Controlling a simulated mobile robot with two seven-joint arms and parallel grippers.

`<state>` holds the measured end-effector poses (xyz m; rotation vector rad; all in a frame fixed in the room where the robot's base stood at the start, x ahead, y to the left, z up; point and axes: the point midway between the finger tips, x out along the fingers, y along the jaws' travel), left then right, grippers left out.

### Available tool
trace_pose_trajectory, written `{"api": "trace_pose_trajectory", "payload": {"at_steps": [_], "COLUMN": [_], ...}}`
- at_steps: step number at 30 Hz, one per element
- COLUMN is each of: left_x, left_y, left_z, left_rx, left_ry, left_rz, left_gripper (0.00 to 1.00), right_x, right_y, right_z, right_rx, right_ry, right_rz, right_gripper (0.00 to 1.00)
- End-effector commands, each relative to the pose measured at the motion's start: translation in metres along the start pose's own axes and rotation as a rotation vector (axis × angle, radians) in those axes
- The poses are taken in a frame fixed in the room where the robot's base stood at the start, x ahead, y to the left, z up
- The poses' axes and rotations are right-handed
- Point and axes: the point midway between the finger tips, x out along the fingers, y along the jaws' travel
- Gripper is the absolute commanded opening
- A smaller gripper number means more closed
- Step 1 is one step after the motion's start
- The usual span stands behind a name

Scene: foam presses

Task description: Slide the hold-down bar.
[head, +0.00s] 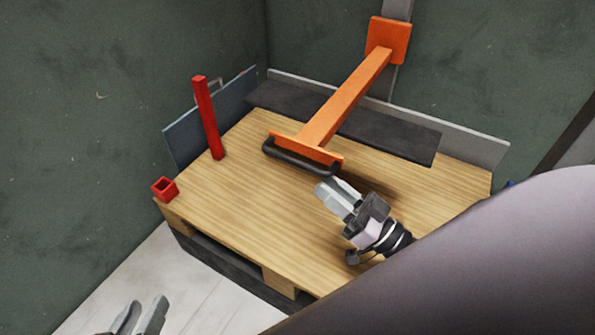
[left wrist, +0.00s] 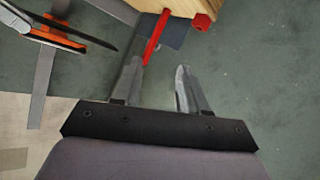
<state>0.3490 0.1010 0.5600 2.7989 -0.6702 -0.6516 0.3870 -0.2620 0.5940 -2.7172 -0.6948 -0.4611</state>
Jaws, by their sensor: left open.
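The hold-down bar is an orange beam (head: 345,98) that reaches out from an orange bracket (head: 388,40) on a grey upright at the back wall. It ends in an orange crosspiece with a black handle (head: 300,161) over the wooden board. My right gripper (head: 325,189) is just in front of the right end of the handle. I cannot tell whether it touches the handle or how far its jaws are apart. My left gripper (head: 140,312) is low at the bottom edge, well away from the bar. In the left wrist view its jaws (left wrist: 161,76) are open and empty.
A red post (head: 208,118) stands at the board's left side, and a short red square socket (head: 165,188) sits at its left corner. A dark strip (head: 390,135) lies along the back. The board's front left (head: 235,205) is clear. Walls close in behind and left.

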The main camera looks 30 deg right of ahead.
Motion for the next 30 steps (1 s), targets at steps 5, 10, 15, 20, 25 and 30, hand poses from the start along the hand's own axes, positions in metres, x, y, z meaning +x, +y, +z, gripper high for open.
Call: {"api": "trace_pose_trajectory", "payload": {"at_steps": [5,10,15,20,25,30], "left_x": [0.003,0.005,0.007,0.007,0.007,0.007], "left_y": [0.003,0.005,0.007,0.007,0.008,0.008], "left_z": [0.002,0.002,0.002,0.001,0.001,0.001], "left_rx": [-0.016,-0.031,-0.040,-0.043,-0.043,-0.042], "left_ry": [0.007,0.012,0.015,0.016,0.016,0.016], "left_rz": [0.018,0.034,0.044,0.046,0.046,0.046], "left_gripper": [0.43,0.43,0.43,0.43,0.43,0.43], "right_x": [0.027,0.049,0.061,0.063,0.063,0.063], "right_y": [0.000,0.000,-0.001,-0.001,-0.001,-0.001], "right_z": [0.000,0.000,0.000,0.000,0.000,0.000], "right_rx": [-0.001,0.000,0.000,0.000,0.000,0.000], "right_ry": [0.006,0.003,0.001,0.000,0.000,-0.001], "right_rz": [-0.002,-0.001,0.000,0.000,0.000,0.000], "right_gripper": [0.25,0.25,0.25,0.25,0.19,0.00]}}
